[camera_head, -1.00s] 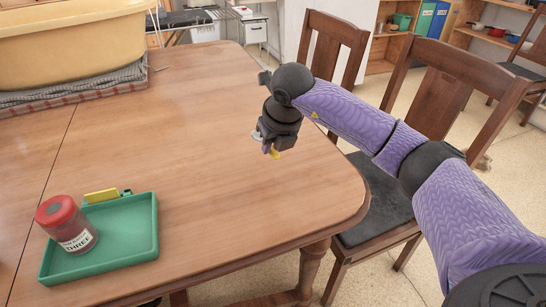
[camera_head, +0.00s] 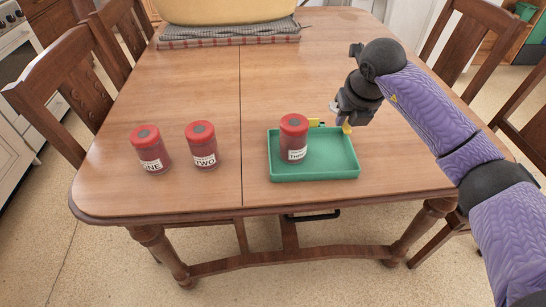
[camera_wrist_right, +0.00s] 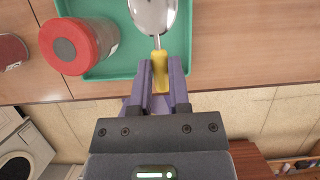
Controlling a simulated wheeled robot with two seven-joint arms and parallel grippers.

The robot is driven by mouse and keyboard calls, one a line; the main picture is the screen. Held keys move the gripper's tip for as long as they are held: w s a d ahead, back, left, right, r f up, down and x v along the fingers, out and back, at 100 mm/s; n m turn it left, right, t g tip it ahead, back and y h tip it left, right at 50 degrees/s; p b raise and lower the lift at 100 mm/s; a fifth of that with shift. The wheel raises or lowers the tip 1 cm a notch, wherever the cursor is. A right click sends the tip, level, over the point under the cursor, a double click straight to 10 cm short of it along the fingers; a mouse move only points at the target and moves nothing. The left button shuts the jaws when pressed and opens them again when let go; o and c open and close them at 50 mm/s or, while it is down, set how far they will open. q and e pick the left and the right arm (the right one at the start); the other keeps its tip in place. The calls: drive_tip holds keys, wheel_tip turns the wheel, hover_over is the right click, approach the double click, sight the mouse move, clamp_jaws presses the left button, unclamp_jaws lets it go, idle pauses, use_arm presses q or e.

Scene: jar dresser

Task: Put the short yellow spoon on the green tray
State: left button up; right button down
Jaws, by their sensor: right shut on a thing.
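The short spoon has a yellow handle (camera_wrist_right: 159,58) and a silver bowl (camera_wrist_right: 153,14). My right gripper (camera_wrist_right: 161,78) is shut on the yellow handle. In the wrist view the bowl points away from the gripper and overlaps the green tray (camera_wrist_right: 125,62). In the head view the right gripper (camera_head: 345,119) is at the back right corner of the tray (camera_head: 335,174), with the yellow handle (camera_head: 347,129) showing below it. The spoon's height above the tray is hard to tell. My left gripper is not in view.
A red-lidded jar labelled THREE (camera_head: 293,140) stands on the tray's left part; the right part is free. Jars ONE (camera_head: 151,150) and TWO (camera_head: 201,145) stand left on the table. A small yellow piece (camera_head: 315,122) shows at the tray's back edge. A yellow tub (camera_head: 228,10) is behind.

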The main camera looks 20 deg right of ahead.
sight(335, 158)
wheel_tip(335, 158, down, 10)
drive_tip(key=b, duration=0.4)
drive_tip(key=shift+f, duration=0.25)
drive_tip(key=c, duration=0.7)
unclamp_jaws()
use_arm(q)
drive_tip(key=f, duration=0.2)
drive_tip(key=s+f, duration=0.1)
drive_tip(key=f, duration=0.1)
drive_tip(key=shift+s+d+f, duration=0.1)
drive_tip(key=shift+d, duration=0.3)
use_arm(e)
drive_tip(key=shift+o, duration=0.6)
